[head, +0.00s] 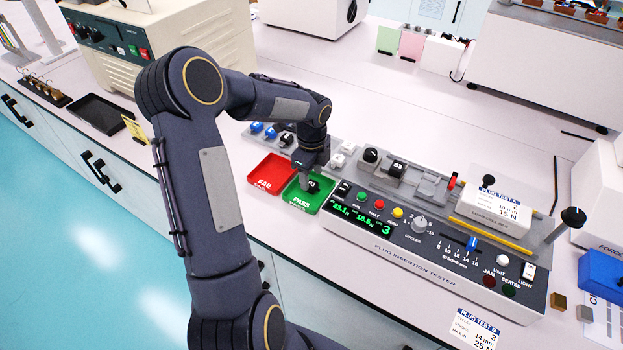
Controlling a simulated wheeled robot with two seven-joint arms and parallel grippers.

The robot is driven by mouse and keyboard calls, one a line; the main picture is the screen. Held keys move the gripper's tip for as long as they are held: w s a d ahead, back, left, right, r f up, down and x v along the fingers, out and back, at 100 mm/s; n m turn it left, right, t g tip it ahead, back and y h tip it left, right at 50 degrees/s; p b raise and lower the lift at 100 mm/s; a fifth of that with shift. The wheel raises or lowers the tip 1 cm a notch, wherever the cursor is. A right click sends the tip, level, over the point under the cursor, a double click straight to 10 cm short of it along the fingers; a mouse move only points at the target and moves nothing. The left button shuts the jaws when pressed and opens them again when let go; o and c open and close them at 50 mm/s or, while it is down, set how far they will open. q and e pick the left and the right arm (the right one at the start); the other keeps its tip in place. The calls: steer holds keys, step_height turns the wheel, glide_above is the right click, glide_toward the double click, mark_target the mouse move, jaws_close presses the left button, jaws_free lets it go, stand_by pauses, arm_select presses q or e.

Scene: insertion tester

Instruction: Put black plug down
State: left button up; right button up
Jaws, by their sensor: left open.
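A black plug (314,186) with a white marking sits in the green PASS tray (300,203), towards its far right side. My left gripper (311,174) is directly above the plug, pointing down, with its jaws open; its fingers are small and partly hidden, so I cannot tell whether they touch the plug. The red FAIL tray (268,174) is beside the green one on the left and looks empty. My right gripper is not in view.
The plug insertion tester (420,246) stands right of the trays, its display showing 3. Behind the trays is a rack with blue plugs (257,127), a dark plug (287,139) and white plugs (338,160). A black tray (101,114) lies at far left.

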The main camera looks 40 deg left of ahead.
mark_target(312, 184)
arm_select(q)
steer(key=s+d+r+n+t, duration=0.1)
steer(key=s+d+r+n, duration=0.1)
steer(key=r, duration=0.5)
steer(key=s+d+r+n, duration=0.1)
steer(key=s+d+r, duration=0.1)
steer(key=r, duration=0.5)
steer(key=s+d+n+t+h, duration=0.2)
steer(key=s+d+n, duration=0.4)
steer(key=s, duration=0.3)
steer(key=s+d+n+t+h, duration=0.1)
steer(key=s+d+n+t, duration=0.1)
steer(key=s+d+n, duration=0.5)
steer(key=s+n, duration=0.2)
steer(key=shift+s+n+t+h, duration=0.2)
steer(key=shift+n+t+h, duration=0.1)
steer(key=shift+h, duration=0.1)
